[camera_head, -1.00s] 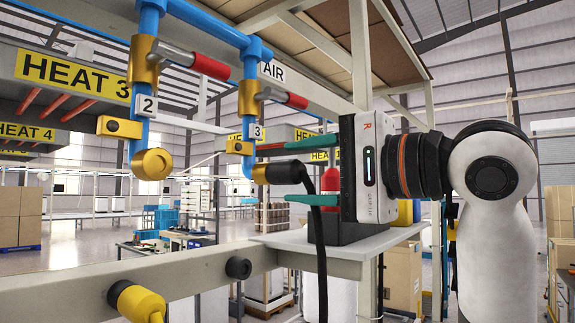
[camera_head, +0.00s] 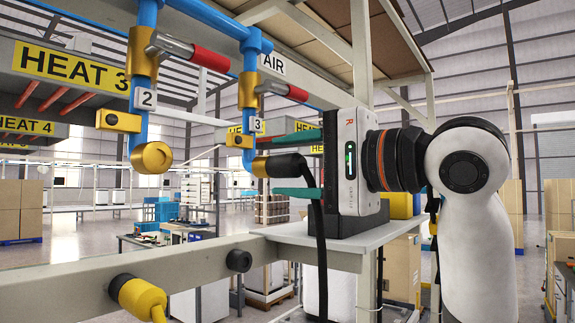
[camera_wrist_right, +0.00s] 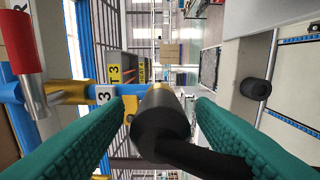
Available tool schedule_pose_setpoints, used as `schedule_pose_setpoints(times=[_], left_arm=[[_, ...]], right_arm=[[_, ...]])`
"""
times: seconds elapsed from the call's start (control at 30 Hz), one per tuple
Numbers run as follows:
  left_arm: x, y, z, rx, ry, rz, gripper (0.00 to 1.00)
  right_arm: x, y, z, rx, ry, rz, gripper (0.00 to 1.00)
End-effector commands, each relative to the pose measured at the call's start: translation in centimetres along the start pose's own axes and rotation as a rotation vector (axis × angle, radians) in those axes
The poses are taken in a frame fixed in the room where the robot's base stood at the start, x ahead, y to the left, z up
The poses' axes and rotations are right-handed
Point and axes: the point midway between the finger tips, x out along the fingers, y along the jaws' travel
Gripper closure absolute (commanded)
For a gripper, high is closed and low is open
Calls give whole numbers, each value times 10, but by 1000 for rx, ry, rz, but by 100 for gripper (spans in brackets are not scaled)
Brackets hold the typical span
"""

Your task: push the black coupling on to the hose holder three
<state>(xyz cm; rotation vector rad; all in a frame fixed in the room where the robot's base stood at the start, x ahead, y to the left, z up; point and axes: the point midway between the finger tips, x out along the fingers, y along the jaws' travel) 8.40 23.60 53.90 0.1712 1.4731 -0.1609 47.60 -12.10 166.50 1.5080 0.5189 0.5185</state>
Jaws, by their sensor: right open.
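The black coupling (camera_head: 284,165), on the end of a black hose, lies roughly level against the brass outlet of hose holder three (camera_head: 259,167). It meets the outlet in the head view; I cannot tell how deeply it sits. Label 3 is on the blue pipe above. My right gripper (camera_head: 266,166) is open, its teal fingers above and below the coupling. In the right wrist view the coupling (camera_wrist_right: 160,122) sits between the two fingers with gaps showing on both sides and covers most of the outlet. My left gripper is not in view.
Holder two (camera_head: 150,157) has an empty brass outlet to the left. A beam (camera_head: 190,267) with a yellow coupling (camera_head: 138,296) and a black peg (camera_head: 239,261) runs below. A shelf (camera_head: 345,238) stands under my right gripper. The hose hangs down in front of it.

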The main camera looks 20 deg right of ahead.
Motion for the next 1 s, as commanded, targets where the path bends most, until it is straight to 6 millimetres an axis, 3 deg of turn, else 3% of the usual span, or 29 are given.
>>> schedule_pose_setpoints(times=[0.53, 0.83, 1.0], left_arm=[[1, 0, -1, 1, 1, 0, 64], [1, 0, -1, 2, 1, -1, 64], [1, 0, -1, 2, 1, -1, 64]], right_arm=[[0, 0, 0, 0, 0, 0, 49], [0, 0, 0, 0, 0, 0, 98], [-1, 0, 0, 0, 0, 1, 100]])
